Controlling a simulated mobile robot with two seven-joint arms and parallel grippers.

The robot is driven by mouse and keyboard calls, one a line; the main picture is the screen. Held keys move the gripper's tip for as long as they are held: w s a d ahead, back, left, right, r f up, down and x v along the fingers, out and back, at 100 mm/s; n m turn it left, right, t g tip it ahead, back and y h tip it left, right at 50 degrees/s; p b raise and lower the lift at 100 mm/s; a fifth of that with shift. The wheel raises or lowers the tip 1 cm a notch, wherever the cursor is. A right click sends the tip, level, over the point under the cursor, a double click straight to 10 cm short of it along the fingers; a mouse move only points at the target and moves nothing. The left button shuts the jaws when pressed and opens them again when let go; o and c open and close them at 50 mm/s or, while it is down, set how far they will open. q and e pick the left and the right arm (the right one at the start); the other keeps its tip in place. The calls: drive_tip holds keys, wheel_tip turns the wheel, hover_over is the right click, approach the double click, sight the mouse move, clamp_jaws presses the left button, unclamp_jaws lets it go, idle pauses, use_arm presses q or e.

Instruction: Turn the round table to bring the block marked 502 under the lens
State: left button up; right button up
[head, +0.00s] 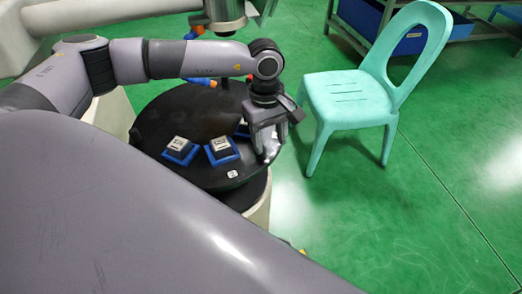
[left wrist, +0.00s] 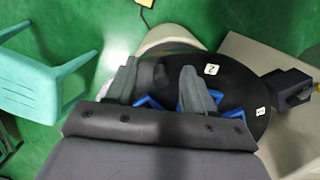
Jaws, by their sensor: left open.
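The black round table (head: 160,110) stands left of centre in the head view and also shows in the left wrist view (left wrist: 235,80). Small blocks with pale labels sit in blue holders on it: one at left (head: 180,146), one nearer the middle (head: 221,146), a third (head: 242,130) partly hidden by my gripper. Their marks are too small to read surely. My left gripper (head: 268,150) is open at the table's right rim. In the left wrist view its fingers (left wrist: 160,88) stand apart, with a dark rounded shape between them. The grey lens barrel (head: 228,12) hangs above the table's far side. My right gripper is out of view.
A turquoise chair (head: 345,95) stands on the green floor to the right, close to my left gripper's side. A shelf with blue bins (head: 400,30) is behind it. White number tags (head: 232,174) mark the table's rim. The floor right of the table's front is clear.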

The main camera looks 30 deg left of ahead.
use_arm(q)
drive_tip(key=a, duration=0.2)
drive_tip(key=w+a+y, duration=0.1)
drive_tip(key=shift+r, duration=0.25)
wheel_tip(320, 180, down, 7)
drive_tip(key=shift+r, duration=0.1)
clamp_jaws()
